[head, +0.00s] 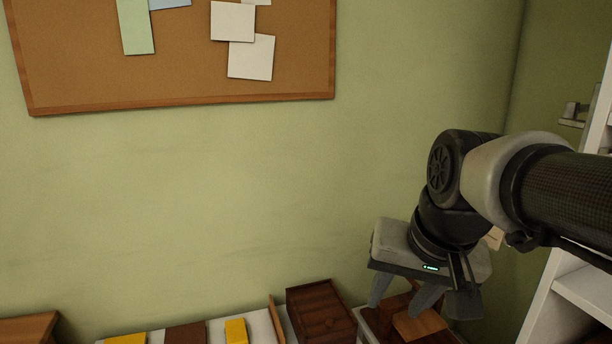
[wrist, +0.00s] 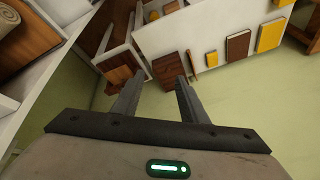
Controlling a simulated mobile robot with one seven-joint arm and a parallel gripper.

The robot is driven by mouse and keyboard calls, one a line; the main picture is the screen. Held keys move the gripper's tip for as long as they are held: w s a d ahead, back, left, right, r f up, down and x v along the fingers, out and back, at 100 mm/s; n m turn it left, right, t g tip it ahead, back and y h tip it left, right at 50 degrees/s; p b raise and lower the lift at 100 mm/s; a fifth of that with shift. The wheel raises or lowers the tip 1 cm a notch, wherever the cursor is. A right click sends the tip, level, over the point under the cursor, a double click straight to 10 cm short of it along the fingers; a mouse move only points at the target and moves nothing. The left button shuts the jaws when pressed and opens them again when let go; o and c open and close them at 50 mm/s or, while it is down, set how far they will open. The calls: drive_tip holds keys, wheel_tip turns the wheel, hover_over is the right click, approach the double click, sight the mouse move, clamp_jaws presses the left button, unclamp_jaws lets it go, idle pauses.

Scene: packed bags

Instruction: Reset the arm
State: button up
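My gripper (head: 395,308) hangs at the lower right of the head view, fingers pointing down, at the end of my arm. Its two grey fingers are spread apart with nothing between them. In the wrist view the open gripper (wrist: 160,76) shows the same gap, with the furniture beyond the fingertips. The gripper is near a dark wooden box (head: 320,312) and a brown wooden item (head: 420,324) at the lower edge. I cannot tell whether it touches anything there.
A white shelf unit (head: 585,290) stands at the right, close to my arm. A cork board (head: 120,60) with papers hangs on the green wall.

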drive_tip(key=s+f+n+t+h, duration=0.1)
drive_tip(key=s+f+n, duration=0.2)
drive_tip(key=s, duration=0.4)
wheel_tip(320, 180, up, 15)
drive_tip(key=p, duration=1.5)
drive_tip(key=shift+w+d+r, duration=0.15)
drive_tip(key=shift+d, duration=0.2)
